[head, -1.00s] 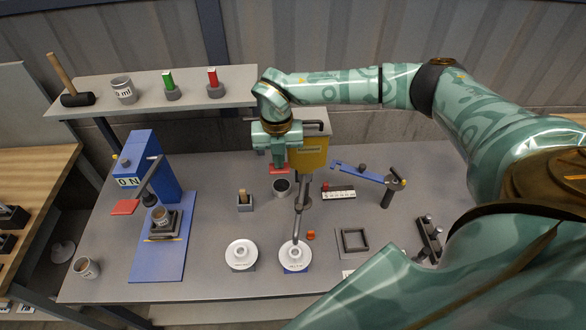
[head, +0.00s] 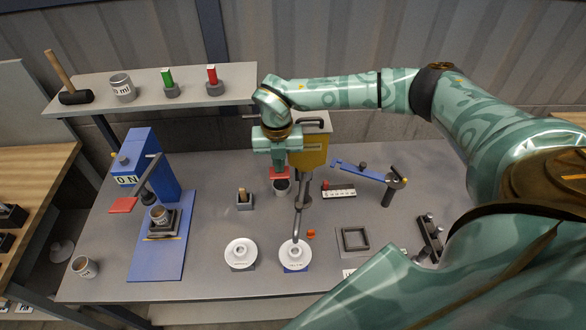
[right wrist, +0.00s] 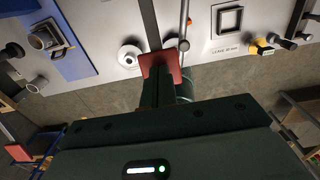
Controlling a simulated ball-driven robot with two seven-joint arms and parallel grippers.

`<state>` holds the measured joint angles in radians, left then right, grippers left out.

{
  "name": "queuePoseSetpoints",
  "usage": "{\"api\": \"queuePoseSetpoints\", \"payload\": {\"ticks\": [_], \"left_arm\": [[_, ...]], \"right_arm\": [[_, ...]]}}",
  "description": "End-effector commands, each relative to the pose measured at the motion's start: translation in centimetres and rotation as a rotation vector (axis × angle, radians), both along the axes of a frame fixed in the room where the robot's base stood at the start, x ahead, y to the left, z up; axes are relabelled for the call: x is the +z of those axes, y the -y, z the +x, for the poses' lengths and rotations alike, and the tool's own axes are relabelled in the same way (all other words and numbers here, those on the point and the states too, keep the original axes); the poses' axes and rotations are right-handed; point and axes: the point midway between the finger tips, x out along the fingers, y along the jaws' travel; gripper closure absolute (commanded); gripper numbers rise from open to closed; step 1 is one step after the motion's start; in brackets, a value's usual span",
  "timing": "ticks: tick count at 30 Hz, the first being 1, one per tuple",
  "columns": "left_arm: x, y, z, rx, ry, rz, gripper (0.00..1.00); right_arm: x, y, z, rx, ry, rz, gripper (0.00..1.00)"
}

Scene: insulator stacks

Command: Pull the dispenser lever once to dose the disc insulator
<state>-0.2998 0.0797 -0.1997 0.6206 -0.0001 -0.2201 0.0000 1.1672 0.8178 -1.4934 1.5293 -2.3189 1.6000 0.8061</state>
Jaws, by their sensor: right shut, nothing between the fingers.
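The yellow dispenser (head: 309,155) stands at the back middle of the table, and its grey spout (head: 297,222) reaches down over a white disc insulator (head: 293,251). That disc sits on a blue base. Its red lever paddle (head: 279,173) sticks out to the left of the yellow body and also shows in the right wrist view (right wrist: 156,60). My right gripper (head: 279,164) is shut and empty, with its fingertips down at the red paddle, seemingly touching it. I see no dosed material on the disc. My left gripper is out of view.
A second white disc (head: 240,252) sits left of the spout. A blue press (head: 152,170) is at left, a square frame (head: 355,240) and a blue arm on a post (head: 360,172) at right. A shelf (head: 200,90) runs behind.

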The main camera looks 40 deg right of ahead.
Motion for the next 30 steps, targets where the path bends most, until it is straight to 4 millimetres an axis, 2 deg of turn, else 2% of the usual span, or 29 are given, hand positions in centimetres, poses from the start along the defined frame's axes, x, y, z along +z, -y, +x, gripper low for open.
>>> {"api": "queuePoseSetpoints", "payload": {"ticks": [30], "left_arm": [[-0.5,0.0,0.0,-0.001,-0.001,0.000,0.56]], "right_arm": [[-1.4,-0.3,-0.5,-0.001,-0.002,0.000,1.00]]}}
